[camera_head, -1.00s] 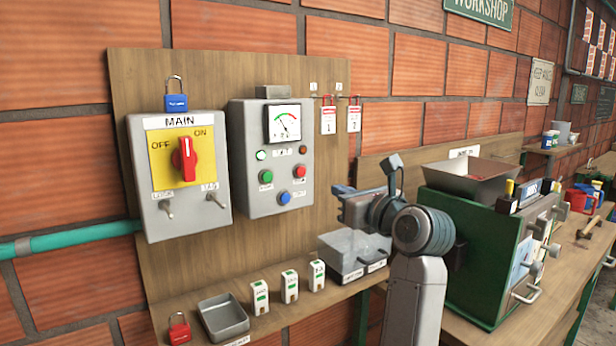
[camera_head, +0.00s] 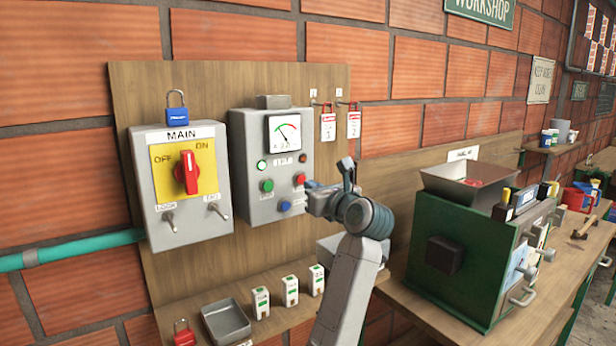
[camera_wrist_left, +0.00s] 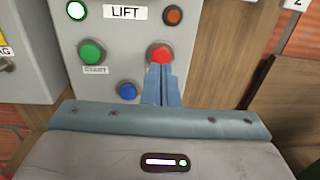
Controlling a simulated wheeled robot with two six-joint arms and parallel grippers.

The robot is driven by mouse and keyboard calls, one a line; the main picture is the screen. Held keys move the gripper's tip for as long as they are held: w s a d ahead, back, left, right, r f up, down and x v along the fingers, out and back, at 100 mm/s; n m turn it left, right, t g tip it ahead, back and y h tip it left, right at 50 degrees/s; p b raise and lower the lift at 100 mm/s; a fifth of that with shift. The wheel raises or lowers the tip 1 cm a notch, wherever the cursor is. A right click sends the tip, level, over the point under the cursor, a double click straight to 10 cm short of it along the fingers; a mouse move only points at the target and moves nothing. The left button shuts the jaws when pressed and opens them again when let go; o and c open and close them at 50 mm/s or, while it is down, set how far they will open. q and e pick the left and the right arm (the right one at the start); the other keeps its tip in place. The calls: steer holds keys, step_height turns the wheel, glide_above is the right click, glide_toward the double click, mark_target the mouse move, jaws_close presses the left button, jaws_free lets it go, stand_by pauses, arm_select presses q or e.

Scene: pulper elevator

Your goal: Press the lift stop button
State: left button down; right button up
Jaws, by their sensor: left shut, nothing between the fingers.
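The grey lift control box (camera_head: 240,150) is on the wooden board, with a dial and several buttons. Its red button (camera_head: 300,179) is at the lower right of the box. In the left wrist view the red button (camera_wrist_left: 160,53) shows right at the tips of my left gripper (camera_wrist_left: 161,72). In the head view my left gripper (camera_head: 308,187) is shut and empty, close in front of the red button. I cannot tell whether the fingertips touch it. Any label under the red button is hidden by the fingers. My right gripper is not in view.
A green button (camera_wrist_left: 91,52) and a blue button (camera_wrist_left: 127,91) sit close by on the same box. The main switch box (camera_head: 180,215) is to the left. Two tags (camera_head: 328,125) hang to the right. A green machine (camera_head: 465,245) stands on the bench at right.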

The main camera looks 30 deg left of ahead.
mark_target(301, 179)
arm_select(q)
steer(key=shift+p+x, duration=0.35)
steer(key=shift+x, duration=0.9)
